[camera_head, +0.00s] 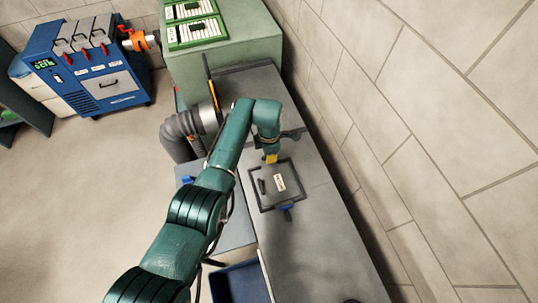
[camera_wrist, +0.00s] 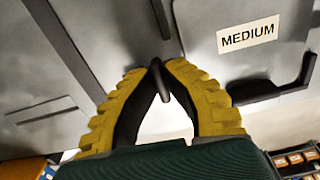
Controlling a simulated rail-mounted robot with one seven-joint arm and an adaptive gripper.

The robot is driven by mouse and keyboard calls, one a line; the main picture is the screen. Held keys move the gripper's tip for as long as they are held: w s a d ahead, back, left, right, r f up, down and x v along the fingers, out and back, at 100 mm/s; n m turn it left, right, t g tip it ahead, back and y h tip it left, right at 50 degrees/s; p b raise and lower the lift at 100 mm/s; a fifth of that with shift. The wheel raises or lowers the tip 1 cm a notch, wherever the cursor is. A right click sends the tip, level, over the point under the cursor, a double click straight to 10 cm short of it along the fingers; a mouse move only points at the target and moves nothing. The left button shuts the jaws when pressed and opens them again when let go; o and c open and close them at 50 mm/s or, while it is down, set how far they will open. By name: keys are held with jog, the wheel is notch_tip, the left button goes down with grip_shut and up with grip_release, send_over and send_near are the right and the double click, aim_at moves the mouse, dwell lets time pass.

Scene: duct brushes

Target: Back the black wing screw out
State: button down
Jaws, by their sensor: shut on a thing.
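The black wing screw (camera_wrist: 159,80) shows as a small dark piece between my fingertips in the wrist view, mostly hidden by them. My gripper (camera_wrist: 158,72) has yellow ribbed fingers with dark inner pads, and it is shut on that piece. In the head view my gripper (camera_head: 271,158) is at the far edge of a grey hatch (camera_head: 270,199), and the screw cannot be made out there. The hatch has a dark frame and a white label (camera_head: 280,183), which reads MEDIUM in the wrist view (camera_wrist: 248,35). How far the screw is turned cannot be told.
A black handle (camera_head: 262,186) stands on the hatch left of the label. A blue fastener (camera_head: 287,211) is at the near edge. A flexible grey hose (camera_head: 180,134) lies left of my arm. A tiled wall (camera_head: 400,110) runs close on the right.

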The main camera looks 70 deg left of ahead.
jog(key=c, duration=1.1)
grip_release()
jog(key=shift+f, duration=0.1)
jog(key=shift+c, duration=0.2)
notch_tip(320, 180, up, 12)
